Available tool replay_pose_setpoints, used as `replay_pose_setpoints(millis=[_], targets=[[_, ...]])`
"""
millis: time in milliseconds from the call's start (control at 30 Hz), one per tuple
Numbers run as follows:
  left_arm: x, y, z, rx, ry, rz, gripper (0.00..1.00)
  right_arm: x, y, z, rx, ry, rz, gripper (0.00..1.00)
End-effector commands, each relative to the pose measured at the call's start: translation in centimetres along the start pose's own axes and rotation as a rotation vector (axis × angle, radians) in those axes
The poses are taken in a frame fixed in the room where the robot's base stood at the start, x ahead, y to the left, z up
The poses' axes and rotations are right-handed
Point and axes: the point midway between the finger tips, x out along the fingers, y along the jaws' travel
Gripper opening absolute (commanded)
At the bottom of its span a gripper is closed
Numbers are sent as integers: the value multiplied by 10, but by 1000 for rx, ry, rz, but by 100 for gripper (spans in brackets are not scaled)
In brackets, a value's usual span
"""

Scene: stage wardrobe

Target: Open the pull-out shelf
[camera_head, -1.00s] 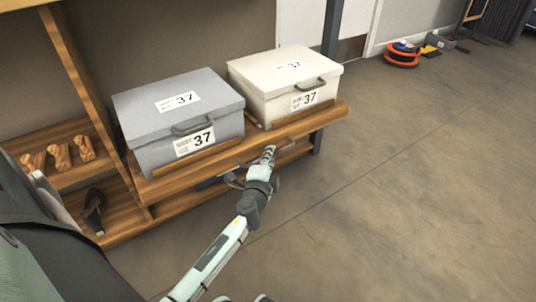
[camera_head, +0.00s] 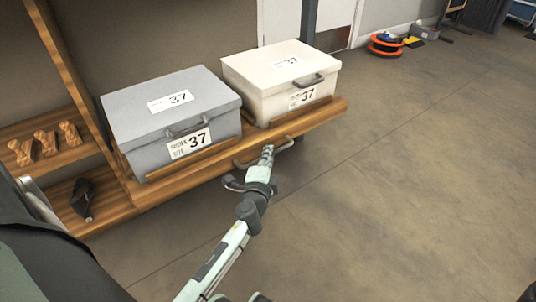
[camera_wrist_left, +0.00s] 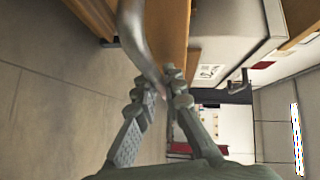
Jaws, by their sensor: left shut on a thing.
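The pull-out shelf (camera_head: 325,117) is a wooden board standing out from the shelving unit. It carries a grey box (camera_head: 150,122) and a white box (camera_head: 262,72), both labelled 37. A curved metal handle (camera_head: 284,147) is on its front edge; it also shows close up in the left wrist view (camera_wrist_left: 134,32). My left gripper (camera_head: 266,155) is at the shelf front, shut on the handle. In the left wrist view its fingertips (camera_wrist_left: 160,84) meet at the bar's near part.
An orange cable reel (camera_head: 385,44) lies on the floor by the back wall. The floor (camera_head: 400,190) in front and right is clear.

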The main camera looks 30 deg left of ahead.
Motion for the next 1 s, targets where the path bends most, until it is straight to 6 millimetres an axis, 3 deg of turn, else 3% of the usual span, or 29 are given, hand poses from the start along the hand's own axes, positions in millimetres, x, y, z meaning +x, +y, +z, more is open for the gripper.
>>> replay_pose_setpoints(millis=[167, 200, 333, 667, 1000], targets=[[0, 0, 0, 0, -1, 0, 0, 0, 0, 0, 0, 2, -1, 40], [0, 0, 0, 0, -1, 0, 14, 0, 0, 0, 0, 2, -1, 40], [0, 0, 0, 0, -1, 0, 30, 0, 0, -1, 0, 2, -1, 40], [-2, 0, 0, 0, 0, 0, 31, 1, -1, -2, 2, 7, -6, 40], [-53, 1, 1, 0, -1, 2, 31, 0, 0, -1, 1, 4, -2, 40]])
